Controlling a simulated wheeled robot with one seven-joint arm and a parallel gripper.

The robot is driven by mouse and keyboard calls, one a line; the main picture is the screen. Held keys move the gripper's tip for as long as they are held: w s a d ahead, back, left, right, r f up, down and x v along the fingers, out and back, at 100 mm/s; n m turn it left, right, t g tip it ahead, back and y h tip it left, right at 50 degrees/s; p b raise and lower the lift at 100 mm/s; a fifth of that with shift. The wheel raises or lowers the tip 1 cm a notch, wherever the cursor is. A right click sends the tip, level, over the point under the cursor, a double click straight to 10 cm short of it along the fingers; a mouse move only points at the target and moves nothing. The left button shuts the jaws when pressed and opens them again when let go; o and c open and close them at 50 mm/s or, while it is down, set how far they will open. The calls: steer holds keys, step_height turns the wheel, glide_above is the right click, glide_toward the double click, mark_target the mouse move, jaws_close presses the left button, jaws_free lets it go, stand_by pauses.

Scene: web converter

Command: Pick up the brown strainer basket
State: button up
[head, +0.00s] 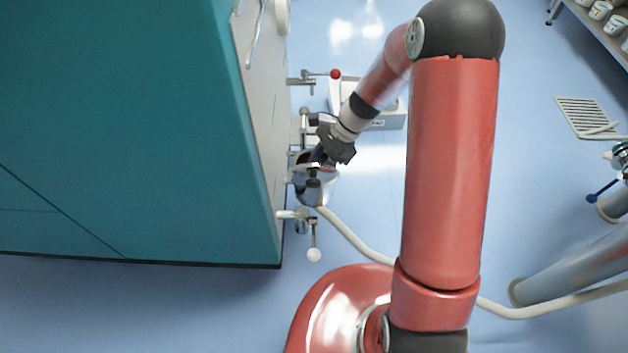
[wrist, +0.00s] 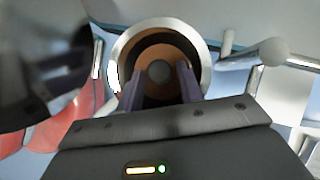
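The brown strainer basket (wrist: 158,52) shows in the wrist view as a brown round interior inside a pale metal ring-shaped housing (wrist: 122,50). A grey round knob (wrist: 159,72) is at its middle. My gripper (wrist: 161,78) points into the housing mouth, its two dark purple fingers apart on either side of the knob with visible gaps; how deep they reach is unclear. In the head view, my gripper (head: 320,158) is at the upper side of the metal housing (head: 314,190) beside the teal machine; the basket cannot be made out clearly there.
The teal machine (head: 120,120) fills the left. A red-knobbed valve (head: 335,74) and a white-knobbed lever (head: 314,254) stick out from its side. A pale hose (head: 350,238) runs from the housing across the floor. A white tray (head: 392,112) sits behind my wrist.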

steer(key=shift+c, duration=0.4)
jaws_close()
steer(key=shift+r, duration=0.1)
